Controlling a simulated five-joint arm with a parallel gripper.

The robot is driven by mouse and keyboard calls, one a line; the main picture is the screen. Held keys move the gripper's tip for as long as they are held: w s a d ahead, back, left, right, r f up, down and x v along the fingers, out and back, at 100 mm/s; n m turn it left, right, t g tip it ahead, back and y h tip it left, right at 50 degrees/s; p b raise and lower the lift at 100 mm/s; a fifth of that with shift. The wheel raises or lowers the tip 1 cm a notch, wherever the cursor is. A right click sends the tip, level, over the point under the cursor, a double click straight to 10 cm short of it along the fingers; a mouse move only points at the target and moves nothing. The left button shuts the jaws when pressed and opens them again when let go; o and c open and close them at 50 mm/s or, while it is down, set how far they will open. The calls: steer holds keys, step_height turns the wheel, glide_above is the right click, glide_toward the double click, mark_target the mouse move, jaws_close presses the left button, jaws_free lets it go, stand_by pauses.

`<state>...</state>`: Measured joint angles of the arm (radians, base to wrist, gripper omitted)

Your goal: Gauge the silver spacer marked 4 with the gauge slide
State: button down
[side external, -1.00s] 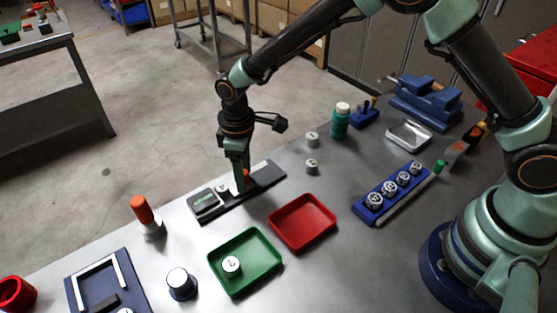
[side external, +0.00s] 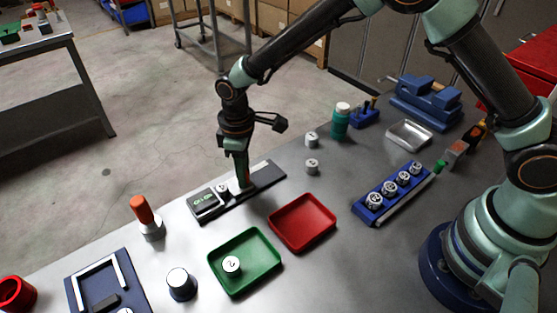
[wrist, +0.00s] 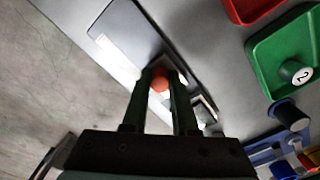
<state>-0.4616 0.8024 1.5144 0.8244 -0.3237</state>
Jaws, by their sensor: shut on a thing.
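The gauge slide (side external: 208,206) is a dark bar with a small display box at its left end; green digits show but are too small to read. A small silver spacer (side external: 222,190) sits on the bar between the display box and my gripper. Its mark is not readable. My gripper (side external: 243,184) points down over the bar, shut on the slide's orange knob (wrist: 160,84), which shows between the fingers in the wrist view. A pale strip (side external: 260,172) lies along the bar to the right of the fingers. I cannot tell whether the slide touches the spacer.
A red tray (side external: 303,247) is empty. A green tray (side external: 266,285) holds a spacer marked 2 (side external: 231,264). Two spacers (side external: 312,166) stand behind the red tray. A blue rack (side external: 362,212) holds several spacers. An orange-handled tool (side external: 141,210) stands left of the gauge.

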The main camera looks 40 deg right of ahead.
stand_by(0.7)
steer(key=shift+d, duration=2)
steer(key=c, duration=0.7)
jaws_free()
steer(key=shift+r, duration=0.1)
steer(key=shift+a+r, duration=0.1)
steer(key=shift+r, duration=0.3)
step_height(320, 180, up, 11)
steer(key=shift+r, duration=0.1)
steer(key=shift+r, duration=0.1)
